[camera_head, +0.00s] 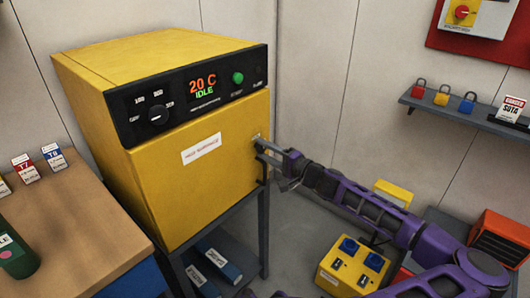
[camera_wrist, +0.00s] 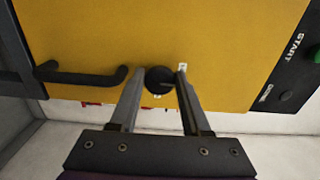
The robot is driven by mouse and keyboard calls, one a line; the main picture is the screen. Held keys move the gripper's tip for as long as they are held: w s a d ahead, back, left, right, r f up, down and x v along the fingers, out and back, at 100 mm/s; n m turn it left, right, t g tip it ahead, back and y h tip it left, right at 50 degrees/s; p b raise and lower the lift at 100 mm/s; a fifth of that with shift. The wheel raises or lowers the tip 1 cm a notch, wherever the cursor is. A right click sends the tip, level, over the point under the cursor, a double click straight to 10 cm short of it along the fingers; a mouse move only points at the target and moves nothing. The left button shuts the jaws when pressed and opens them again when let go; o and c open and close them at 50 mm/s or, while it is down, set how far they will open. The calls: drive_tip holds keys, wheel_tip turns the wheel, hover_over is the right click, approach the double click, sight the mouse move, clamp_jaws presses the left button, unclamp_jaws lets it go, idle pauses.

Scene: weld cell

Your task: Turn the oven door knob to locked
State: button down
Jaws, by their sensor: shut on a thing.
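The yellow oven (camera_head: 170,140) stands on a dark stand, its door (camera_head: 205,150) closed. The door knob (camera_wrist: 160,80) is a round black knob on the door in the wrist view, beside the black door handle (camera_wrist: 80,73). My gripper (camera_wrist: 158,82) has one finger on each side of the knob and is shut on it. In the head view my gripper (camera_head: 262,148) reaches the right edge of the door and the knob is hard to make out there. A small white mark (camera_wrist: 183,67) shows by the right fingertip. Which way the knob points cannot be told.
The oven panel shows 20 C and IDLE, with a dial (camera_head: 157,115) and a green button (camera_head: 238,77). A wooden bench (camera_head: 70,230) is at left. A yellow box with blue sockets (camera_head: 350,270) stands below my arm. A shelf with padlocks (camera_head: 450,112) is at right.

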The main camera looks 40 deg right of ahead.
idle(0.3)
drive_tip(key=shift+c, duration=2)
unclamp_jaws()
drive_tip(key=s+d, duration=0.1)
drive_tip(key=s, duration=1.6)
drive_tip(key=shift+s+d+p, duration=0.2)
drive_tip(key=shift+d+p, duration=0.05)
drive_tip(key=shift+p, duration=0.1)
